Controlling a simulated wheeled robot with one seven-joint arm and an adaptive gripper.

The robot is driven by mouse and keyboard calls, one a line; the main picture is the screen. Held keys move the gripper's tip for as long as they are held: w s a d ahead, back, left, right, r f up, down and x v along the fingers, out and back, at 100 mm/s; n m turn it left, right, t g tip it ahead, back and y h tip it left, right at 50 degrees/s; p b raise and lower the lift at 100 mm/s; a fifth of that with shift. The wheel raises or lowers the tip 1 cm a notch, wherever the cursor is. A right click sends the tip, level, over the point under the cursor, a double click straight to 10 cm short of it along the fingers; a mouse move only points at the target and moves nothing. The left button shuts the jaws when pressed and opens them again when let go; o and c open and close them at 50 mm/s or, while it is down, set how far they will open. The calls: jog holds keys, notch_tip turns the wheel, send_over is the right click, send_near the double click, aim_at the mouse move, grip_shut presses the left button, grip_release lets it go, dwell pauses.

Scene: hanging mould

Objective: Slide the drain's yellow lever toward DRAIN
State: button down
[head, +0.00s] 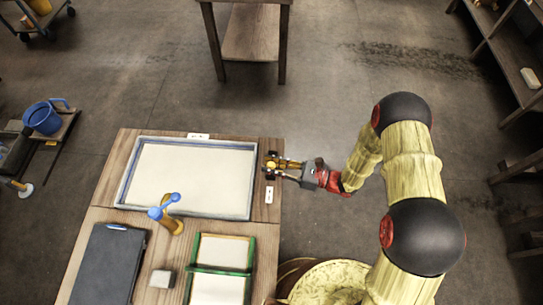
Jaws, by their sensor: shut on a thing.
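The wide, shallow vat (119,203), with a blue-grey rim and pale contents, sits on the wooden table. A small yellow piece that looks like the drain's lever (271,166) is at the vat's right side, near the table's right edge. My gripper (272,167) reaches in from the right, shut on this lever, with its dark fingertips around the yellow. The fingers hide most of the lever and the drain, so its exact position cannot be told. A small white label (269,195) lies just below the gripper in the picture; its writing is too small to read.
Another white label (198,136) is at the vat's far edge. A blue-topped yellow stand (170,217), green-framed moulds (250,262), a grey block (162,279) and a dark board (108,268) occupy the near table. Floor right of the table's far end is clear.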

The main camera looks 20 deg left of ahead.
jog(key=shift+s, duration=0.2)
jog(key=c, duration=1.6)
grip_release()
jog(key=shift+d, duration=0.1)
jog(key=shift+o, duration=0.2)
jog(key=shift+d, duration=0.1)
jog(key=shift+w+d, duration=0.15)
jog(key=shift+d, duration=0.25)
jog(key=w+d, duration=0.1)
jog(key=d, duration=1)
